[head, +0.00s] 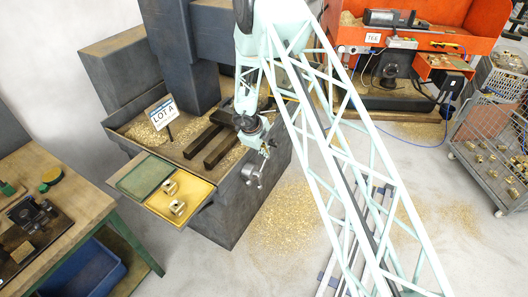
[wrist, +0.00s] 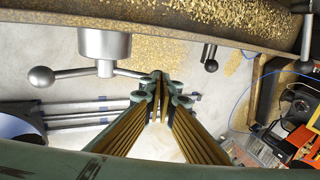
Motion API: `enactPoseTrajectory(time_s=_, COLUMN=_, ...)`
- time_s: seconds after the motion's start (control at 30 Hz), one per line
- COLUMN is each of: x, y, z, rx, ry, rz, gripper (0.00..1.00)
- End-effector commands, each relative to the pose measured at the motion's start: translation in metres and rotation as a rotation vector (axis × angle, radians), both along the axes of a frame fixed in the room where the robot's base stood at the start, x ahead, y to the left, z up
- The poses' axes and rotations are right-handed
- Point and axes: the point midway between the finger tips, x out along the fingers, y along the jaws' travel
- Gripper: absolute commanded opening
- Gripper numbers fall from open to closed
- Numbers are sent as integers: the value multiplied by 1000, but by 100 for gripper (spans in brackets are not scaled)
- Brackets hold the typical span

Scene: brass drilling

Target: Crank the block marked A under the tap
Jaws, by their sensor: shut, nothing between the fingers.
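My gripper (head: 264,148) is at the front right of the dark machine. In the wrist view its green fingers (wrist: 161,80) are shut, with nothing seen between them. A grey crank (head: 252,174) with ball-ended spokes is on the machine's side. In the wrist view its hub (wrist: 104,44) is left of the fingers, and one spoke runs toward the fingertips; I cannot tell whether they touch. A sign reading LOT A (head: 163,114) stands in the machine's chip tray. No block marked A can be made out, and the tap is not clearly visible.
Two brass pieces (head: 176,207) are on a yellow tray (head: 195,190), beside a green one (head: 145,176). A workbench (head: 80,200) is at left. An orange machine (head: 490,35) and wire cart (head: 490,150) are at right. Swarf (head: 285,215) litters the floor.

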Motion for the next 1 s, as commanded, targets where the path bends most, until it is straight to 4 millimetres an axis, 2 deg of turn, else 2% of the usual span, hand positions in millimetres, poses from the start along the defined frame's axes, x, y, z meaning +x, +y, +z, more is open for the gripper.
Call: enactPoseTrajectory(time_s=1.0, x=16, y=-14, z=-16, rx=0, ry=1, rz=-3, gripper=0)
